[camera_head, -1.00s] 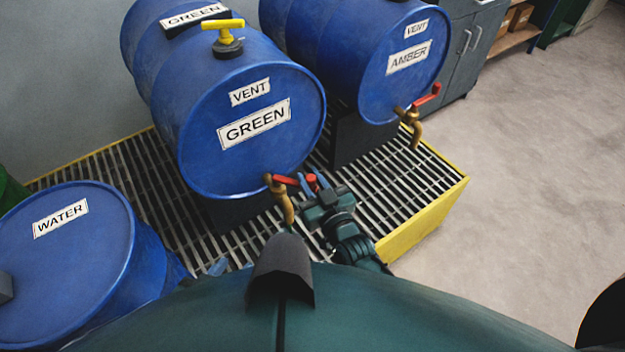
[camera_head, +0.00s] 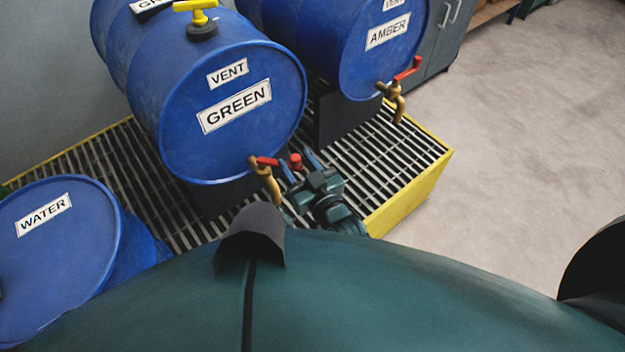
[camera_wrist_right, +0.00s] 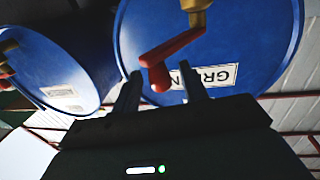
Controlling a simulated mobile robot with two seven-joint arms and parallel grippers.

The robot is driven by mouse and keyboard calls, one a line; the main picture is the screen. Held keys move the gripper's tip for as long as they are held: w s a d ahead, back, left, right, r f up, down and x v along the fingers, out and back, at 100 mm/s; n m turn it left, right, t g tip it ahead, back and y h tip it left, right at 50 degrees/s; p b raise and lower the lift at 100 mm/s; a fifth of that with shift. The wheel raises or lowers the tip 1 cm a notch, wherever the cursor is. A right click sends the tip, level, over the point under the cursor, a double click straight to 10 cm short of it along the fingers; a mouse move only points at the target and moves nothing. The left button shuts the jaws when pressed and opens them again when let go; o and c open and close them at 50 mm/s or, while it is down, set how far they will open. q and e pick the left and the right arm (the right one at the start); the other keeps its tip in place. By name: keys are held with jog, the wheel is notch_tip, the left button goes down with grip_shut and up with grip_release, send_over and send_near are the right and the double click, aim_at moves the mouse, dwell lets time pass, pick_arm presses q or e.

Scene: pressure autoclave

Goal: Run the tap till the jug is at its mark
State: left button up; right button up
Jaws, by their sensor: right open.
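The GREEN drum (camera_head: 235,75) lies on its side and has a brass tap (camera_head: 265,178) at its lower front with a red lever (camera_head: 266,161). The tap (camera_wrist_right: 196,12) and its lever (camera_wrist_right: 172,46) also show at the top of the right wrist view. My right gripper (camera_head: 299,166) is open beside the tap. Its two fingers (camera_wrist_right: 160,88) stand either side of the lever's free end, and I cannot tell whether they touch it. No jug shows; the space under the tap is partly hidden by my own body. My left gripper is not in view.
The AMBER drum (camera_head: 385,65) with its own red-levered tap (camera_head: 398,88) lies to the right. The WATER drum (camera_head: 65,240) is at left. A yellow vent cap (camera_head: 196,8) tops the GREEN drum. A slatted grating with a yellow edge (camera_head: 415,190) lies below; open floor is right.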

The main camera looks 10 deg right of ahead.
jog(key=v, duration=1.2)
dwell(1.0)
jog(key=shift+d, duration=0.1)
dwell(1.2)
